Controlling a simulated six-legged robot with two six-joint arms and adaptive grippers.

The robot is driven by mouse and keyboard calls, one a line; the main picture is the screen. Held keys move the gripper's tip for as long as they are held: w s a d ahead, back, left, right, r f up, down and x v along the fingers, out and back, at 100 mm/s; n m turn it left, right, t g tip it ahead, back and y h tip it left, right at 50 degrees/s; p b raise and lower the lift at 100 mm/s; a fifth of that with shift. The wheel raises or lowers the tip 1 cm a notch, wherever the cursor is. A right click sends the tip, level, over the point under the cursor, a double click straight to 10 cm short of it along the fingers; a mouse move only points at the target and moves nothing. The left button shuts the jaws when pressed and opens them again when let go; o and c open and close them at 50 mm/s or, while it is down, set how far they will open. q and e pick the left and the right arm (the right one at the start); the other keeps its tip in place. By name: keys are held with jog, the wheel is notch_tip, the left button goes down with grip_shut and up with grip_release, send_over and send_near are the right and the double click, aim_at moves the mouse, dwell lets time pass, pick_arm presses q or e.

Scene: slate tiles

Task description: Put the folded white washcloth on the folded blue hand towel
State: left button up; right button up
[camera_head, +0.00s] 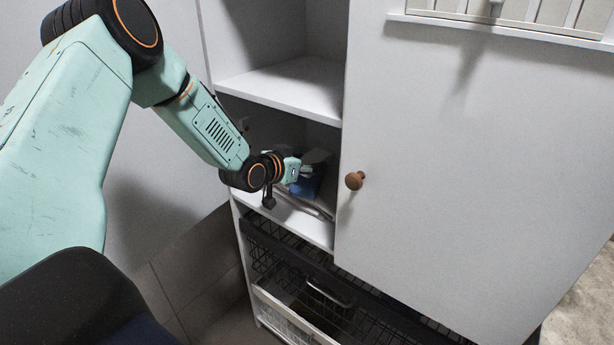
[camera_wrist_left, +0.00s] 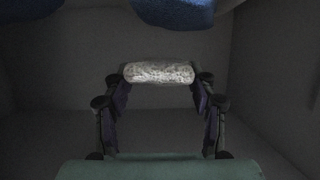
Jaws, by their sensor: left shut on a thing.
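My left gripper (camera_head: 299,169) reaches into the middle open shelf compartment of the white cabinet. In the left wrist view, its two fingers (camera_wrist_left: 160,88) are shut on the folded white washcloth (camera_wrist_left: 159,73), seen edge-on as a pale, speckled roll. The blue hand towel (camera_head: 306,187) shows as a small blue patch just below the gripper, mostly hidden. A blue cloth edge (camera_wrist_left: 175,11) is cut off at the top of the wrist view, apart from the washcloth. My right gripper is out of view.
The compartment has a shelf board (camera_head: 290,88) above and a floor board (camera_head: 300,222) below. A closed white door (camera_head: 460,170) with a wooden knob (camera_head: 354,180) bounds it on the right. Black wire baskets (camera_head: 330,290) are below. Another blue piece (camera_wrist_left: 27,9) shows top left in the wrist view.

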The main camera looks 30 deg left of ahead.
aim_at(306, 182)
pick_arm(q)
jog(key=f, duration=0.3)
jog(key=shift+s+a+f+b, duration=0.1)
jog(key=shift+a+f+b, duration=0.05)
jog(key=shift+a+b, duration=0.2)
jog(key=shift+a+f, duration=0.15)
jog(key=shift+a, duration=0.05)
jog(key=shift+w+d, duration=0.2)
jog(key=shift+d, duration=0.25)
jog(key=o, duration=0.6)
jog(key=shift+s+a, duration=0.1)
jog(key=shift+o, duration=1.4)
jog(key=shift+a+f, duration=0.15)
jog(key=shift+a, duration=0.1)
jog(key=shift+o, duration=0.8)
jog(key=shift+d, duration=0.25)
